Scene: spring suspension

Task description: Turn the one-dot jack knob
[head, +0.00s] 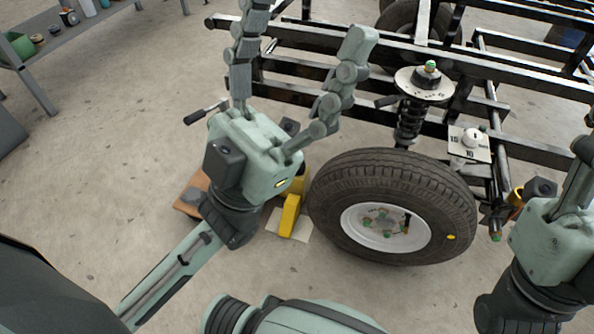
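My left gripper (308,22) reaches in from the lower left, left of the wheel. Its two long fingers point up and stand wide apart, with nothing seen between them. A bar with a black grip (194,117) sticks out behind its palm; I cannot tell whether it belongs to a jack. A yellow block-like part (290,214) shows below the palm, its upper part hidden by the gripper. A white dial plate with a pale knob (474,137) sits right of the suspension spring. I cannot make out any one-dot mark. My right gripper (548,240) is cut off at the right edge.
The wheel (335,178) stands in front of the black frame (395,55). A spring strut (409,118) with a round top plate rises behind it. A workbench (105,20) with small items is at the upper left. Open concrete floor lies to the left.

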